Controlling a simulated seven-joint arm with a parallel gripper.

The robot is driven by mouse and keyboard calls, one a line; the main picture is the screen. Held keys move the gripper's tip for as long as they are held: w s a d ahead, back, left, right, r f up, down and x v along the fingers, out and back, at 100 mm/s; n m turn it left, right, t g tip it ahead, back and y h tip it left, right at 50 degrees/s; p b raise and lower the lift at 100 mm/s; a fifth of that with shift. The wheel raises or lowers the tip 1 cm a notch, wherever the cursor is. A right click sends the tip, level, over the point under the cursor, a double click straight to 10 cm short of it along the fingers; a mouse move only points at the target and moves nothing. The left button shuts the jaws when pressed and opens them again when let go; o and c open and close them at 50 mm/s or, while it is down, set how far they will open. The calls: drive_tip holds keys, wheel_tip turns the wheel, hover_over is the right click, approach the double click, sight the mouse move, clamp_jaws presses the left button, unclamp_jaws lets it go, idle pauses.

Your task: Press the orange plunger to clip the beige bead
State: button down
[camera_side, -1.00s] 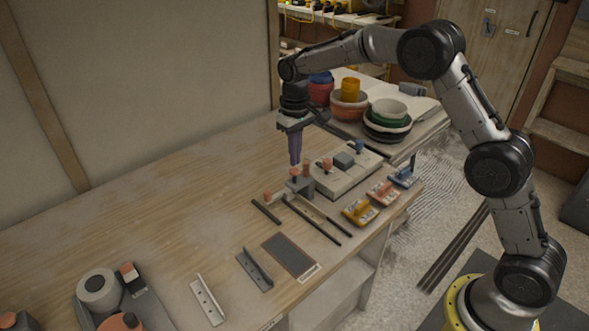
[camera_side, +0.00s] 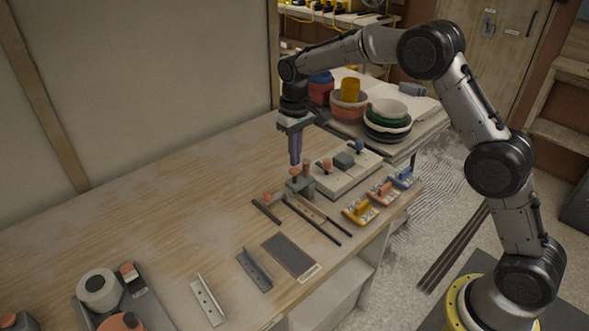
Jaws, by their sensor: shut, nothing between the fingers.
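A grey clip tool (camera_side: 300,187) stands on the wooden bench near the middle. An orange plunger knob (camera_side: 295,172) tops it. My gripper (camera_side: 295,163) points straight down with purple fingers closed and empty, its tips at or just above the knob; I cannot tell whether they touch. A pale beige strip, likely the beige bead (camera_side: 316,213), lies by the tool between two dark rails (camera_side: 325,220). Its end at the tool is hidden.
A pale block with several knobs (camera_side: 345,172) sits just right of the tool. Yellow, red and blue pieces (camera_side: 360,212) line the bench's right edge. Stacked bowls (camera_side: 388,118) stand behind. Metal angle pieces (camera_side: 208,300) lie in front.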

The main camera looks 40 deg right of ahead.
sight(295, 169)
drive_tip(key=shift+f, duration=0.15)
drive_tip(key=shift+f, duration=1.9)
drive_tip(key=shift+r, duration=2.05)
wheel_tip(295, 169, up, 6)
